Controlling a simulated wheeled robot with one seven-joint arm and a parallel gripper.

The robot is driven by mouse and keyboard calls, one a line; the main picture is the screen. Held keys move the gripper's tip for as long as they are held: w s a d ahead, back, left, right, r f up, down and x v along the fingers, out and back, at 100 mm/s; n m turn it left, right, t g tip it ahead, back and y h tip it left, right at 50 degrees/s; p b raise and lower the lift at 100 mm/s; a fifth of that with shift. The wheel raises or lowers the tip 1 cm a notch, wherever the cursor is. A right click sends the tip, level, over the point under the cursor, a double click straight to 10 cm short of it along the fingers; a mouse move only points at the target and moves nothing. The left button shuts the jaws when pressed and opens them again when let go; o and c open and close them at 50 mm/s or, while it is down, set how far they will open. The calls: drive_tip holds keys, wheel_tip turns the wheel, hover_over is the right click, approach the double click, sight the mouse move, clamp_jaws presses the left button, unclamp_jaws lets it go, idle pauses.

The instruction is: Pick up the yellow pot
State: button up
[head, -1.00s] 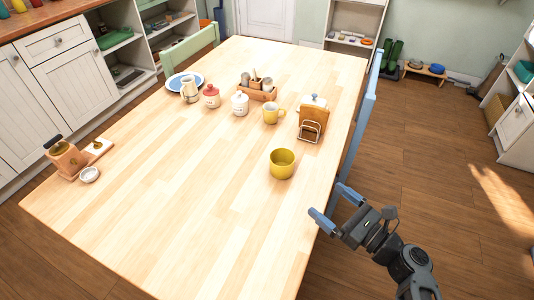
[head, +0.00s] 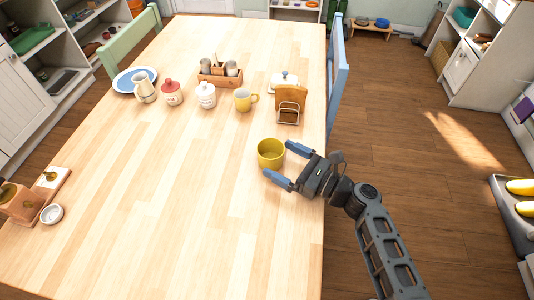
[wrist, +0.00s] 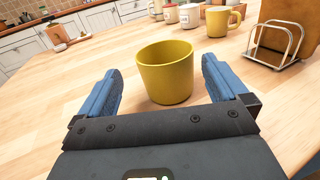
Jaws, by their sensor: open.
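The yellow pot (head: 271,153) stands upright on the wooden table near its right edge. It is round, open-topped and looks empty. My gripper (head: 281,164) is open at table height on the pot's right side, with its blue fingers pointing at the pot. In the wrist view the pot (wrist: 166,74) is just ahead, centred between the two spread fingertips (wrist: 160,72). There is a gap on each side, and I see no finger closed on it.
A metal rack with brown slices (head: 289,104) stands behind the pot, with a yellow mug (head: 243,100) beside it. White and red-lidded jars and a wooden caddy (head: 219,76) are farther back. A blue chair (head: 338,75) is at the right edge. The table left of the pot is clear.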

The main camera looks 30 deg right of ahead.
sight(261, 145)
drive_tip(key=x, duration=0.4)
drive_tip(key=p+x, duration=0.1)
drive_tip(key=x, duration=0.1)
drive_tip(key=shift+w+d+r, duration=0.2)
drive_tip(key=shift+w+r, duration=0.1)
drive_tip(key=shift+w, duration=0.1)
drive_tip(key=shift+c, duration=0.2)
drive_tip(key=c, duration=1)
drive_tip(key=shift+r, duration=0.1)
